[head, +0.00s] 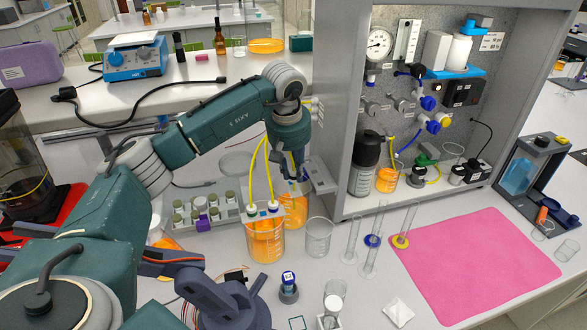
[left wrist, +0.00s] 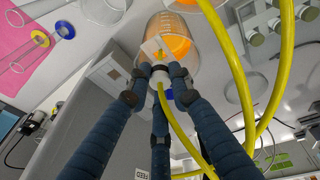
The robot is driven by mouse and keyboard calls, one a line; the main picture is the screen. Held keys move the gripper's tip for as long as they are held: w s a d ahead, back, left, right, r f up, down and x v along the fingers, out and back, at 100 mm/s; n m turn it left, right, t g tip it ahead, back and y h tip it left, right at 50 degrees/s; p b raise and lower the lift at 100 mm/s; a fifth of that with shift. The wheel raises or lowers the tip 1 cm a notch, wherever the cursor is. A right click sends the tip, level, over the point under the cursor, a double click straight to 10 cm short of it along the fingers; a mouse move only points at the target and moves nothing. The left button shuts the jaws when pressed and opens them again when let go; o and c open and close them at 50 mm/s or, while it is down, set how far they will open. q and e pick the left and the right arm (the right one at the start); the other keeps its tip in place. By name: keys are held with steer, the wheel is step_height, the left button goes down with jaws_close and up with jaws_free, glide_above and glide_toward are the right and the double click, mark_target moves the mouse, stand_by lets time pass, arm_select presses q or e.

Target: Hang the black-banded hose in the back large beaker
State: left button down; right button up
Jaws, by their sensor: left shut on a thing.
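My left gripper (head: 293,170) reaches in from the left and points down over the back large beaker (head: 296,212), which holds orange liquid. In the left wrist view its dark blue fingers are shut on a yellow hose (left wrist: 177,128) near a white fitting with a blue part. The orange-filled beaker (left wrist: 182,22) lies beyond the fingertips. My right gripper is not in view.
An empty glass beaker (head: 319,240) stands just right of the orange beakers. A vial rack (head: 231,214) is at their left, and the grey rig cabinet (head: 345,180) rises close at the right.

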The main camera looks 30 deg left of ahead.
arm_select(q)
steer(key=shift+s+b+x, duration=0.15)
steer(key=shift+b+x, duration=0.35)
steer(key=shift+x, duration=0.25)
steer(key=shift+s+b+x, duration=0.15)
steer(key=shift+b+x, duration=0.3)
steer(key=shift+x, duration=0.25)
steer(key=shift+d+f, duration=0.1)
steer(key=shift+f, duration=0.2)
steer(key=c, duration=1.5)
jaws_free()
steer(key=shift+r, duration=0.2)
steer(key=v, duration=1.1)
steer(key=shift+s+r, duration=0.1)
steer(key=shift+r, duration=0.2)
